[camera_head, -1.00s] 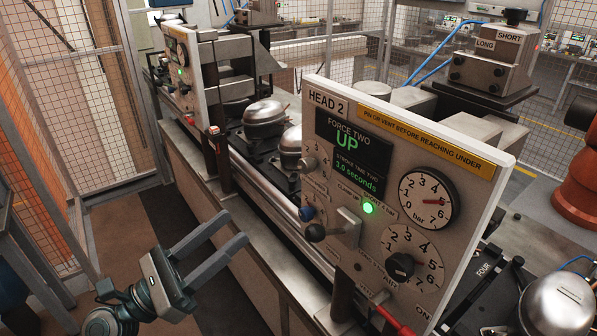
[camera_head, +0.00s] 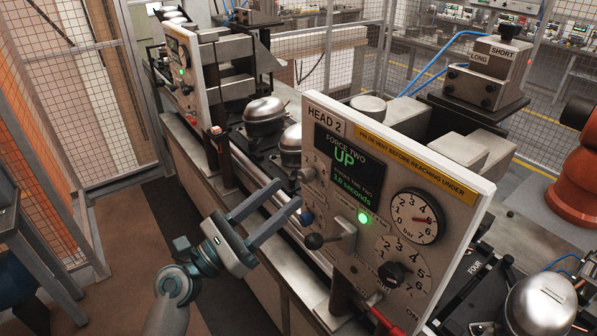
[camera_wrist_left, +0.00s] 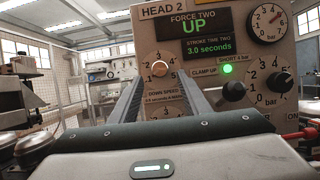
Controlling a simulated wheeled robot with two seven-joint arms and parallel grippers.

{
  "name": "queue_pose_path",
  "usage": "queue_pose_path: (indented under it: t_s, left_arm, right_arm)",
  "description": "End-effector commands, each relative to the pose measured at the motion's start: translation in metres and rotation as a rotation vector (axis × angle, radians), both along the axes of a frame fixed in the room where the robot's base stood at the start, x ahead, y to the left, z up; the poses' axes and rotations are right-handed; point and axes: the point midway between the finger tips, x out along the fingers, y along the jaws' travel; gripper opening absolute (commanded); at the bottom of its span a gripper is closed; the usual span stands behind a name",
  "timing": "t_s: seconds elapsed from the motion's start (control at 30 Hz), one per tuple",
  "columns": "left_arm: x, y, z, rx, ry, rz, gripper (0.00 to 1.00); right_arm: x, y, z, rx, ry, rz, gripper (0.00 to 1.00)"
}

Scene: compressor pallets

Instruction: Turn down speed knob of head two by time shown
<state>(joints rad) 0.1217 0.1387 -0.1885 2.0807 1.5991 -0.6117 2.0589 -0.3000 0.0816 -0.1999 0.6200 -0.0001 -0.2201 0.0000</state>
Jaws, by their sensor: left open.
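The head two panel (camera_head: 452,215) faces left, with a display (camera_head: 347,165) reading FORCE TWO, UP and stroke time two 3.0 seconds. A grey knob (camera_head: 308,174) is at its left edge; in the left wrist view the round knob (camera_wrist_left: 160,65) sits in a numbered dial, with DOWN SPEED printed below it. A blue knob (camera_head: 307,217) is lower down. My left gripper (camera_head: 288,193) is open and empty, its fingers pointing at the panel's left side. In the left wrist view its fingers (camera_wrist_left: 160,80) flank the knob from below; contact cannot be told. My right gripper is not in view.
A lever with a black ball (camera_head: 314,241), a green lamp (camera_head: 363,217), a pressure gauge (camera_head: 416,216) and a larger black knob (camera_head: 391,274) crowd the panel. Compressors (camera_head: 264,115) stand on the line behind. The floor (camera_head: 130,240) left of the line is clear.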

Motion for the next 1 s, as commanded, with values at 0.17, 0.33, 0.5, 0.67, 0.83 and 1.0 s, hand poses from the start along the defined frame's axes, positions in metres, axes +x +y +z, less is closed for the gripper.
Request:
queue_pose_path:
  t_s: [0.17, 0.33, 0.5, 0.67, 0.83, 1.0]
  left_arm:
    - [0.016, -0.022, 0.015, -0.001, 0.000, -0.001, 0.43]
    - [0.025, -0.034, 0.019, -0.001, 0.001, 0.000, 0.43]
    - [0.029, -0.040, 0.020, 0.001, 0.001, 0.000, 0.43]
    - [0.029, -0.040, 0.020, 0.001, 0.001, 0.000, 0.43]
    - [0.029, -0.040, 0.020, 0.001, 0.001, 0.000, 0.29]
    - [0.029, -0.040, 0.020, 0.001, 0.001, 0.000, 0.02]
  right_arm:
    - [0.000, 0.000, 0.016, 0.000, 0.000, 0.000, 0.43]
    - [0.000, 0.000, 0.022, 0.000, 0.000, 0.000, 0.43]
    - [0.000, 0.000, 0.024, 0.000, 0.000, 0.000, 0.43]
    - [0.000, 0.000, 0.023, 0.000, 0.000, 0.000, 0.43]
    - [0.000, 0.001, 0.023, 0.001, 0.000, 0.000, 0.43]
    - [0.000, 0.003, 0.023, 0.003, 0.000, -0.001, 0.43]
